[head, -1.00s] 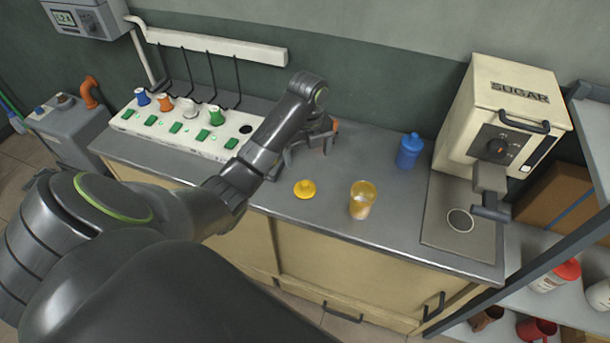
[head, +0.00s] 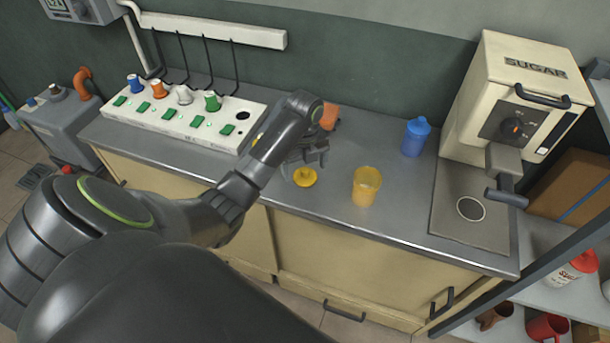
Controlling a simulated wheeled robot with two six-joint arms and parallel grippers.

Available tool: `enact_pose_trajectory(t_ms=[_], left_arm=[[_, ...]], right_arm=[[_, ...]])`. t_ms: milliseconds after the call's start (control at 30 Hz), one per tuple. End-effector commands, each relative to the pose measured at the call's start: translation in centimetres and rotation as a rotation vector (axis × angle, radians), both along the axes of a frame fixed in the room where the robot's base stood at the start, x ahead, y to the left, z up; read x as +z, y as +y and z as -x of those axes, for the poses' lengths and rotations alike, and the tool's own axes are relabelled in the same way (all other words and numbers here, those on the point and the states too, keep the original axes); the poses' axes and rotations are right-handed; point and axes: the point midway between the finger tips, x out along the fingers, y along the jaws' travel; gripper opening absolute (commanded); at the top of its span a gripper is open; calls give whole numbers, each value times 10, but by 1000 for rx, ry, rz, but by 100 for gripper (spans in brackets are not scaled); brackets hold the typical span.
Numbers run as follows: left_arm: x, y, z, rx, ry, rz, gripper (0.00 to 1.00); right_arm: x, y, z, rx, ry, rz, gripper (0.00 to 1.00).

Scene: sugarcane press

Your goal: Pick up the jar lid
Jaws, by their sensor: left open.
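The yellow jar lid (head: 305,178), a disc with a small raised knob, lies on the grey countertop left of the yellow see-through jar (head: 366,188). The jar stands upright with its top open. My left gripper (head: 305,163) is open and empty, just behind and above the lid. I cannot tell whether its fingers touch the lid. My right gripper is out of view.
A blue bottle (head: 415,138) stands behind the jar, and the sugar machine (head: 520,95) is at the right. A white panel with coloured knobs (head: 175,122) lies at the back left. An orange object (head: 329,116) is partly hidden behind my arm. The front counter strip is clear.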

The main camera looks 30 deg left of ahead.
Motion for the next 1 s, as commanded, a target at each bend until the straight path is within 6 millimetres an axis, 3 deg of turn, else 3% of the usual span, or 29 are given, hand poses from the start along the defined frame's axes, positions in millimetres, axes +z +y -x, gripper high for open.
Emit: enact_pose_trajectory(t_ms=[133, 367, 733, 1000], left_arm=[[-14, -1, 0, 0, -1, -1, 87], [-16, 0, -1, -1, -2, -1, 87], [-16, 0, -1, -1, -2, -1, 41], [-16, 0, -1, -1, -2, -1, 39]], right_arm=[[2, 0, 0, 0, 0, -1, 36], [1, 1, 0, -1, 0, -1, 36], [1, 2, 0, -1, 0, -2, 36], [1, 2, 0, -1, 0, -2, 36]])
